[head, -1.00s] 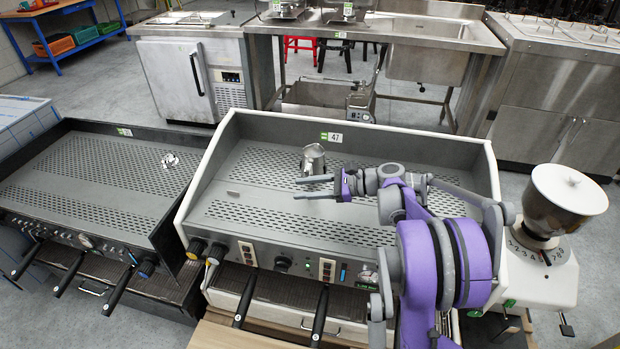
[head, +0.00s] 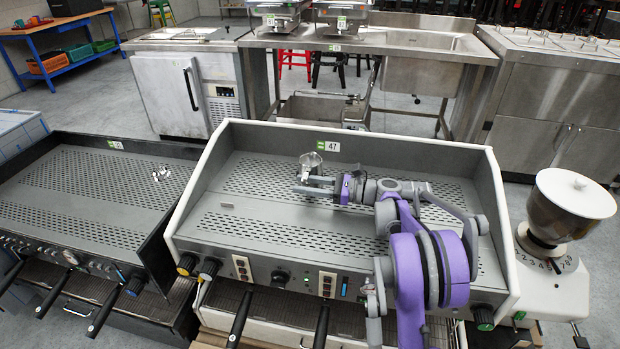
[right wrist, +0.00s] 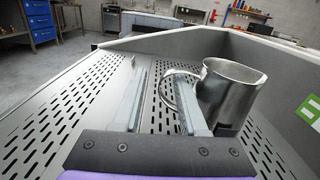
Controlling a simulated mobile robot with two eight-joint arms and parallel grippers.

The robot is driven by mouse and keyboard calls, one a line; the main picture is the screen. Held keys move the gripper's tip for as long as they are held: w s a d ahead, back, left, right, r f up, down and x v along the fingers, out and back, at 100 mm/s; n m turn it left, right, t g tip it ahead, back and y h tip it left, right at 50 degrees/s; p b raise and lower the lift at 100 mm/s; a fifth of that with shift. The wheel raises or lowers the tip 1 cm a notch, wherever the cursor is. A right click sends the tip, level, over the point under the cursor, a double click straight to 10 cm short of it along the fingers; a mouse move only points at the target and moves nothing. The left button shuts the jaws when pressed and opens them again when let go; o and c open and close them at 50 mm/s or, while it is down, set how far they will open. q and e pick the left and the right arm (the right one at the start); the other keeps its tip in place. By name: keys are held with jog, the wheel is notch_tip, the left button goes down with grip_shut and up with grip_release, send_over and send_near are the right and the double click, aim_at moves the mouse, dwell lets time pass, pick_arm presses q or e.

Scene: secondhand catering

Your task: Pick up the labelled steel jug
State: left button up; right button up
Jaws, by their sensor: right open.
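A steel jug (head: 311,161) stands upright on the perforated top of the right-hand coffee machine (head: 236,177). In the right wrist view the jug (right wrist: 231,92) has an open top and a loop handle on its left side; a small dark bluish patch shows low on its wall, unreadable. My right gripper (head: 300,185) is open, low over the machine top, just in front of the jug. In the wrist view its right finger overlaps the handle; I cannot tell whether they touch. My left gripper is out of view.
A smaller shiny metal item (head: 162,174) lies on the left-hand machine (head: 75,190). The right-hand machine has raised side and back walls, with a tag marked 47 (head: 328,146) at the back. A grinder (head: 550,225) stands at the right. The machine top left of my gripper is mostly clear.

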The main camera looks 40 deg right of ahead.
jog(key=x, duration=0.3)
jog(key=shift+w+a, duration=0.1)
jog(key=shift+w, duration=0.1)
grip_shut()
dwell(1.2)
